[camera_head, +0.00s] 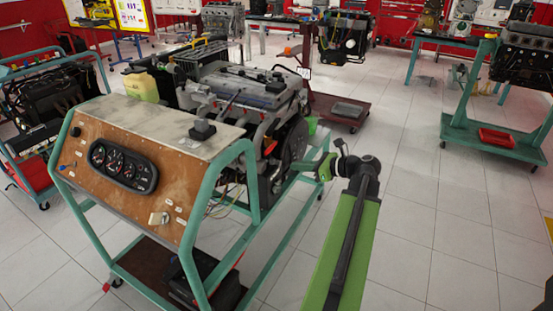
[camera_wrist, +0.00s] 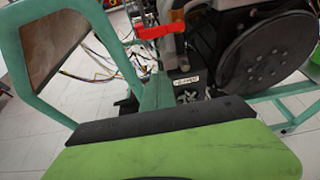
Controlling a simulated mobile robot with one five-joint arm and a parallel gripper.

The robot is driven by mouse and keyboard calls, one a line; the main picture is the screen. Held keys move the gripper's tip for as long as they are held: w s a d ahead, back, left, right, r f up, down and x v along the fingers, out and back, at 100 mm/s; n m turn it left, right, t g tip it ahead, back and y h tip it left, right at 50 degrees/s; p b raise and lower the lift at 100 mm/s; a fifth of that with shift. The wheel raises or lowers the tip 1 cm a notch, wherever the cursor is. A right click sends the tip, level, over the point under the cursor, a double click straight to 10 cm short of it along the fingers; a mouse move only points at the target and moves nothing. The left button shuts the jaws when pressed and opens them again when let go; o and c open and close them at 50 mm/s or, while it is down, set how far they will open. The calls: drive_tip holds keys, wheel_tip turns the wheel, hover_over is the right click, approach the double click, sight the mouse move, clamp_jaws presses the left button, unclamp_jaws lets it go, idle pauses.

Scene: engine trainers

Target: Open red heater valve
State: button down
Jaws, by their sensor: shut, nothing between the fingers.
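The red heater valve's lever (camera_wrist: 160,31) shows at the top of the wrist view, level beside a grey metal post. In the head view a small red part (camera_head: 270,147), likely the same lever, sits on the near side of the engine (camera_head: 245,90). My gripper (camera_head: 322,167) is shut and empty, to the right of the red part and apart from it, by the stand's right end. In the wrist view a green and black part of mine fills the bottom, below the lever. The fingertips are hard to make out.
A teal stand frame (camera_wrist: 105,150) and a large black round cover (camera_wrist: 265,50) are close to the lever. The gauge panel (camera_head: 125,170) stands at the left. Loose wires (camera_wrist: 100,60) hang behind the frame.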

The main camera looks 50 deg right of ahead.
sight(271, 148)
drive_tip(key=b+x, duration=0.4)
drive_tip(key=x, duration=0.6)
wheel_tip(271, 148, up, 4)
drive_tip(key=p, duration=0.5)
drive_tip(key=shift+s, duration=0.2)
